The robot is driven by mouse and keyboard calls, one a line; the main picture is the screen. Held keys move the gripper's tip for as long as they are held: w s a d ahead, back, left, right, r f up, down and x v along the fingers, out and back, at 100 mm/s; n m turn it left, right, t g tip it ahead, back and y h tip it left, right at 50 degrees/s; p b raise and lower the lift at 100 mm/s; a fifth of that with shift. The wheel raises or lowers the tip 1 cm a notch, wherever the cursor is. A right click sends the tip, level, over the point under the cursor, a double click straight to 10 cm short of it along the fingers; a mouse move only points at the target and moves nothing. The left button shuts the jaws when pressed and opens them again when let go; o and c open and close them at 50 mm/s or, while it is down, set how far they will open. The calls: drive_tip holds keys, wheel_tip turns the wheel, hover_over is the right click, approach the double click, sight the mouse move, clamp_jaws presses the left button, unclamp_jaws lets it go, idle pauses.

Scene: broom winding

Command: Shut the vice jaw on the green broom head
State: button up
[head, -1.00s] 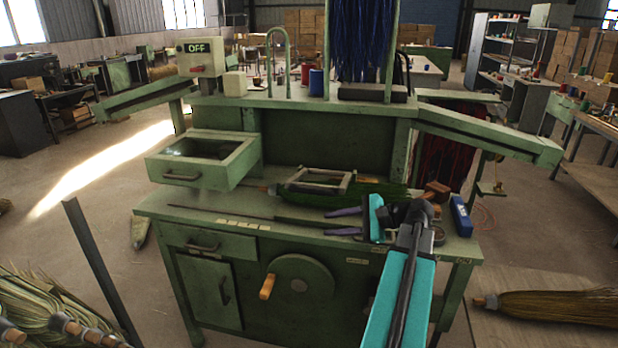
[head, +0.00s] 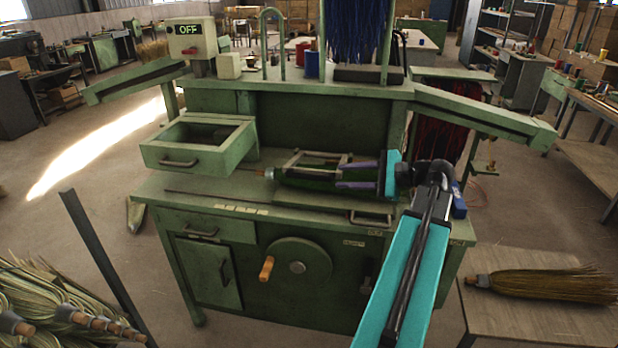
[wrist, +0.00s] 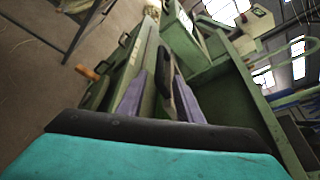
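The green broom head (head: 303,181) lies on the green bench, its wooden tip pointing left. A pale metal frame (head: 303,157), apparently the vice, stands around or just behind it; I cannot tell how far its jaw is from the broom. My gripper (head: 337,177) is at the right part of the broom and frame, its purple fingers pointing left and apart. The fingers hide part of the broom. In the wrist view the gripper (wrist: 160,85) shows two spread fingers with a dark, unclear shape between them, and I see no grip on anything.
An open drawer box (head: 190,163) juts out at the bench's left. A blue box (head: 459,203) stands behind my arm. The bench top's front left is mostly clear, with a thin rod.

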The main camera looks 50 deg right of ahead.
sight(316, 177)
drive_tip(key=p+x, duration=0.2)
drive_tip(key=x, duration=1.1)
drive_tip(key=shift+p, duration=0.4)
clamp_jaws()
